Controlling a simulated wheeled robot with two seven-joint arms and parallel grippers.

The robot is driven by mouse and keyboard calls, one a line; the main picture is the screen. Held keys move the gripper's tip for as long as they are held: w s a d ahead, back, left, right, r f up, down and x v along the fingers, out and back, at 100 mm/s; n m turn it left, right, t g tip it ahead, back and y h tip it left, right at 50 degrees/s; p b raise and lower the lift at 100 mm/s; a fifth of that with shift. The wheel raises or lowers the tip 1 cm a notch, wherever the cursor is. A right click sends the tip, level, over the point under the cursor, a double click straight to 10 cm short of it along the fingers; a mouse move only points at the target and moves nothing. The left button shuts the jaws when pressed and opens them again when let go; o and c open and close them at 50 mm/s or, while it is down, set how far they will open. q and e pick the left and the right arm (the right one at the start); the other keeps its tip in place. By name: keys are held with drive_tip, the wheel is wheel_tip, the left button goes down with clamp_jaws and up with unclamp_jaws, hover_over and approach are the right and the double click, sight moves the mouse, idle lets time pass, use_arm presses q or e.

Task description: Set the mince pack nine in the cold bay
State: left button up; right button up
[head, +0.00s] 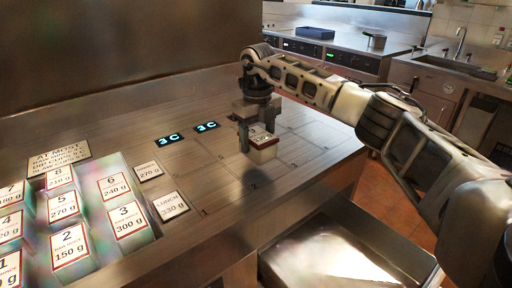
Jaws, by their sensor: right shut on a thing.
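My right gripper (258,126) is shut on a small white pack with a red-edged label (264,153). The number on this pack is too small to read. The pack is upright at the counter, among thin outlined bays; I cannot tell whether it touches the surface. One bay outline in front of it carries a faint 2 (254,186). Two dark displays reading 3 C, one on the left (169,140) and one on the right (206,126), lie on the counter left of the gripper. My left gripper is not in view.
Several numbered packs, such as pack 3 (130,220) and pack 6 (116,187), stand at the left. Cards reading LUNCH 330 g (171,207) and 270 g (148,172) lie beside them. An open metal drawer (330,262) is below the counter's front edge. The counter's middle is clear.

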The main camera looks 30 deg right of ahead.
wheel_tip(320, 180, down, 3)
drive_tip(key=shift+w+a+f+p, duration=0.15)
drive_tip(key=shift+p, duration=0.3)
drive_tip(key=shift+f, duration=0.1)
drive_tip(key=shift+f, duration=0.1)
drive_tip(key=o, duration=1.2)
